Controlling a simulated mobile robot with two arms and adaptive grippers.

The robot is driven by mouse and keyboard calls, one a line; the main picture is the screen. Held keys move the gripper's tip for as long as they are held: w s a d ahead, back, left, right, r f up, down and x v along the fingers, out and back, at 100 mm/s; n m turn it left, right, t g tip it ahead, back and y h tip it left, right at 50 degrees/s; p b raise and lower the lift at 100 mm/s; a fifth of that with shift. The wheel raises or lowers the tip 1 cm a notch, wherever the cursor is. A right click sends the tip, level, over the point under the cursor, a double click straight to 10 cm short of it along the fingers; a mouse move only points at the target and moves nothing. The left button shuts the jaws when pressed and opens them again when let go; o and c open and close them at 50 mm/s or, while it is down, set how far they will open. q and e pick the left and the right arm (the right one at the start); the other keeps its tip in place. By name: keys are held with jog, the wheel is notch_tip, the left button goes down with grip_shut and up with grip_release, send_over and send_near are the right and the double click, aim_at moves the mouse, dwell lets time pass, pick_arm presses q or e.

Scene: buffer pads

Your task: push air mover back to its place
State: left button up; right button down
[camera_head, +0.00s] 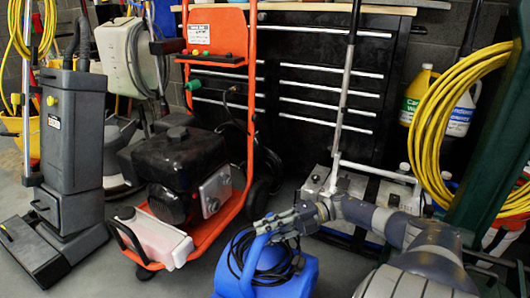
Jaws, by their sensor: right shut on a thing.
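The air mover (302,285) is a blue machine on the floor at the bottom middle, with a dark cord coiled over it; its lower part is cut off by the frame edge. My right arm comes in from the lower right. My right gripper (268,226) is at the top of the air mover and shut on its blue handle. The fingertips are partly hidden against the handle. My left gripper is not in view.
An orange-framed pressure washer (235,218) stands close behind and left of the air mover. A grey upright floor machine (75,145) is at far left. A black tool chest (335,85) lines the back. A yellow hose coil (437,125) hangs at right.

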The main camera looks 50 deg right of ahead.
jog(key=shift+w+d+r, duration=0.15)
jog(key=shift+w+d, duration=0.05)
jog(key=shift+d, duration=0.1)
jog(key=c, duration=1.4)
grip_release()
jog(key=shift+o, duration=0.4)
jog(key=shift+s+a, duration=0.1)
jog(key=v, duration=1.2)
